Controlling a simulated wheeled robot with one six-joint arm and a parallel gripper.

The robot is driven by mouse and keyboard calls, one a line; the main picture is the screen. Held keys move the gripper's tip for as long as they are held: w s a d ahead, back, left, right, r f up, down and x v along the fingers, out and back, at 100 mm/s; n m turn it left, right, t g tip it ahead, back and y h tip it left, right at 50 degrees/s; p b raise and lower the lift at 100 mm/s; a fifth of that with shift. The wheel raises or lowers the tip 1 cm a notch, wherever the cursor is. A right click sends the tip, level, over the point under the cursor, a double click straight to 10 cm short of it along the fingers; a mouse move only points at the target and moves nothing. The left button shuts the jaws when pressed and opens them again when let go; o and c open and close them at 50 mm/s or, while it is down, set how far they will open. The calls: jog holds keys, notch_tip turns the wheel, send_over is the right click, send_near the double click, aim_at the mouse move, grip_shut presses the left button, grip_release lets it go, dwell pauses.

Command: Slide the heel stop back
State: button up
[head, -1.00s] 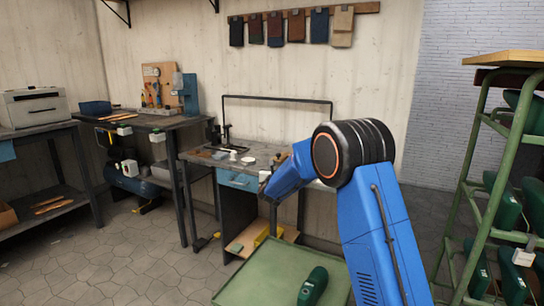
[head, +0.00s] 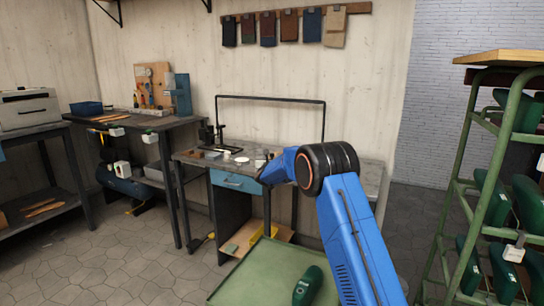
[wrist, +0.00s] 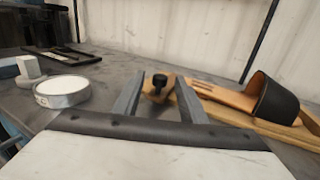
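In the wrist view, a small wooden block with a black knob (wrist: 158,84), which looks like the heel stop (wrist: 150,93), stands at the near end of a wooden board (wrist: 285,135). A tan sandal sole (wrist: 232,98) with a dark strap (wrist: 276,97) lies along this board. My gripper (wrist: 160,78) is open, its two grey fingers apart. The knob shows between the fingers, and I cannot tell whether they touch the block. In the head view, my arm hides the gripper and the board.
On the grey bench (wrist: 95,83) are a round white-topped tin (wrist: 62,90), a white block (wrist: 29,67) and a black frame (wrist: 60,58) at left. A green tray table (head: 262,272) holding a green shoe form (head: 307,286) stands in front. A green rack (head: 466,170) stands right.

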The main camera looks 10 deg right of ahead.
aim_at(272, 155)
jog(key=shift+x, duration=1.8)
grip_shut()
jog(key=shift+a, duration=0.1)
